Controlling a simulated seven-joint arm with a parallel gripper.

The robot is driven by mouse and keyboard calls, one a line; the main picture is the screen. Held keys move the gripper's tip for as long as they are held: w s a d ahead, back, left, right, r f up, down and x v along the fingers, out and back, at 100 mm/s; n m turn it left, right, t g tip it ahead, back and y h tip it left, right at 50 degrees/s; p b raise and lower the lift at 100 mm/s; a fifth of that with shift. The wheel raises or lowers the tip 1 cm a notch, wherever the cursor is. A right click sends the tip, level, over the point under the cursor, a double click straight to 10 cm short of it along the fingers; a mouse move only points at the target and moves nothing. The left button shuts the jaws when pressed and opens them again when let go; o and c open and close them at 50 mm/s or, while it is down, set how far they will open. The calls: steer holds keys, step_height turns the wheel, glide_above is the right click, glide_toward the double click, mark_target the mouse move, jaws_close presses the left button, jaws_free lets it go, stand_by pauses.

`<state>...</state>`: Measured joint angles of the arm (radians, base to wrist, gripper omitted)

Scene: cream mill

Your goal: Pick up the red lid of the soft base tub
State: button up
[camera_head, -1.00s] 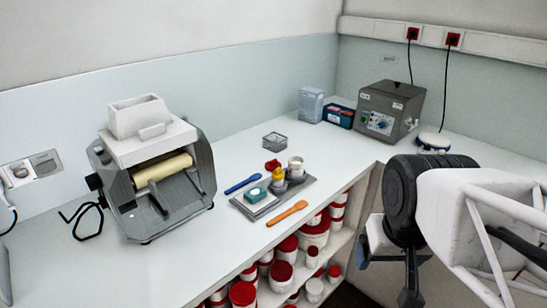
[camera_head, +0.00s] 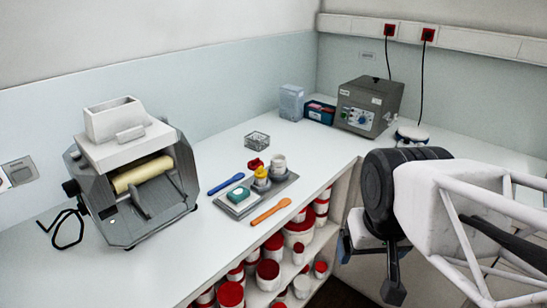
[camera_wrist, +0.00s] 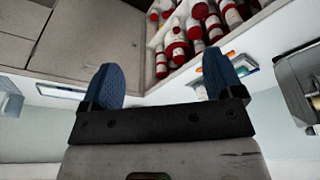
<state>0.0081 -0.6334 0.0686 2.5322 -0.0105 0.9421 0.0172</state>
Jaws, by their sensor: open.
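A small red piece (camera_head: 257,163) is by the back edge of the grey tray (camera_head: 284,186) on the worktop; its shape is too small to be sure it is the lid. A white tub (camera_head: 278,163) stands to its right, and a small yellow-topped container (camera_head: 261,174) is in front. I cannot tell which of them is the soft base tub. My gripper (camera_wrist: 163,75) is open and empty in the wrist view, its two blue fingers spread. In the head view my arm is at the right, off the worktop's front edge and well away from the tray.
A roller mill (camera_head: 137,180) stands left, a grey machine (camera_head: 367,106) back right. Red-lidded tubs (camera_head: 230,294) fill the shelf below.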

steer(key=shift+o, duration=0.5)
